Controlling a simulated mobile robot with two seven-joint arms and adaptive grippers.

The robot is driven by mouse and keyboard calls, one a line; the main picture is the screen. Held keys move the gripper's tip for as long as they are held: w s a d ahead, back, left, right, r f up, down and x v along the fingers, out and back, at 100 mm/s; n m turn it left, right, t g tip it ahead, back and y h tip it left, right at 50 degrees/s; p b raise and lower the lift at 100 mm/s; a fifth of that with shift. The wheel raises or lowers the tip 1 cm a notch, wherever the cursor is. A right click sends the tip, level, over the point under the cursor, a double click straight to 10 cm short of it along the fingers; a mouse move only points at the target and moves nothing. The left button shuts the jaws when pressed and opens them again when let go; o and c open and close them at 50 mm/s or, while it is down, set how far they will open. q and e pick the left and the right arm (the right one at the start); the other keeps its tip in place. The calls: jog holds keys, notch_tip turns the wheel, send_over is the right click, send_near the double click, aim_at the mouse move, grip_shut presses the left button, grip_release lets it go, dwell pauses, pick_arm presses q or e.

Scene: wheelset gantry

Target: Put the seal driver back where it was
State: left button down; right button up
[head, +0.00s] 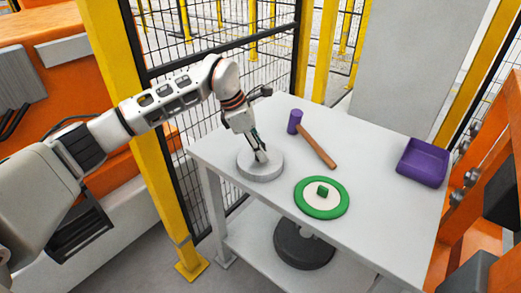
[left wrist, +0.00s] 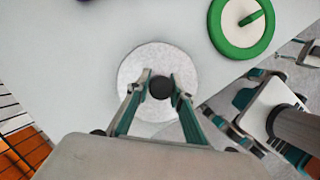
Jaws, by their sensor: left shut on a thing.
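The seal driver, which I take to be the pale grey disc (head: 262,168) with a dark round knob (left wrist: 161,87), is at the left part of the white table. My left gripper (head: 260,156) points down over the disc, its fingers shut on the knob from both sides. In the left wrist view the disc (left wrist: 140,65) shows around the fingertips. It looks level and at the table top; I cannot tell whether it touches. My right gripper (left wrist: 270,125) shows partly at the right of the left wrist view, beyond the table edge; its fingers are unclear.
On the white table (head: 375,215) are a green-rimmed disc (head: 321,212) with a green block, a purple-headed hammer (head: 318,147) and a purple bin (head: 423,162). A dark round thing (head: 303,246) is on the lower shelf. A mesh fence and yellow posts (head: 123,80) stand behind and left.

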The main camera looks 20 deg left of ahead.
pick_arm(q)
jog(key=shift+r, duration=0.1)
jog(key=c, duration=1.8)
grip_release()
jog(key=p+v, duration=0.1)
jog(key=v, duration=1.1)
jog(key=shift+s, duration=0.1)
